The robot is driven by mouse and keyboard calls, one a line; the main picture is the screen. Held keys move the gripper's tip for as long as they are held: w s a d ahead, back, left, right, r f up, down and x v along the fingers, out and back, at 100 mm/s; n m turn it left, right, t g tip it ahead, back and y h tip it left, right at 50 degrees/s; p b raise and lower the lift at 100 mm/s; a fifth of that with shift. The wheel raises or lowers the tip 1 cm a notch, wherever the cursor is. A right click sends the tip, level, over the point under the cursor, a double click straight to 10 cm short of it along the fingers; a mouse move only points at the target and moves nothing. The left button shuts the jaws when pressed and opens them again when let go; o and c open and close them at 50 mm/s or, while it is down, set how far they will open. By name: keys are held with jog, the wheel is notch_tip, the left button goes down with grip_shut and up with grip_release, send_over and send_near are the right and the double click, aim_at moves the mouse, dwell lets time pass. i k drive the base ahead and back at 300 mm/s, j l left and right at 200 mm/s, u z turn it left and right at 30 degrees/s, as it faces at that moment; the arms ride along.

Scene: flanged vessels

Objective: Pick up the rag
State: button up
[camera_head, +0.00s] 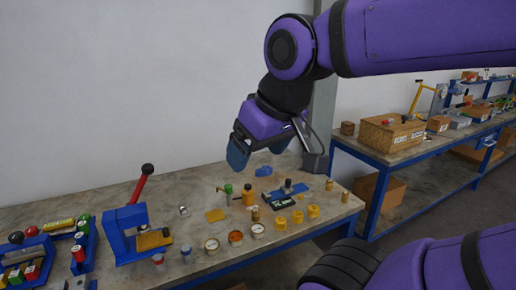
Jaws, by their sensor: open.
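A small crumpled blue piece (263,171), which looks like the rag, lies near the back of the workbench (185,195). It is small in view and its folds are hard to make out. My gripper (257,156) is open, with its blue fingers pointing down. It appears above the rag and apart from it, with nothing between the fingers. A flat yellow-orange square (215,215) lies further left on the bench; I cannot tell whether it is cloth.
An orange bottle (248,195), a green-topped item (228,190) and a blue plate (287,193) stand in front of the rag. Several yellow caps and round jars line the front. A blue press (127,228) with a red lever stands left. Clear bench surrounds the rag's left side.

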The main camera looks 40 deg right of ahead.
aim_at(267, 170)
jog(key=z, duration=0.95)
jog(key=i+l, duration=0.25)
jog(key=i, duration=0.2)
jog(key=i+l, duration=0.2)
jog(key=i, duration=0.25)
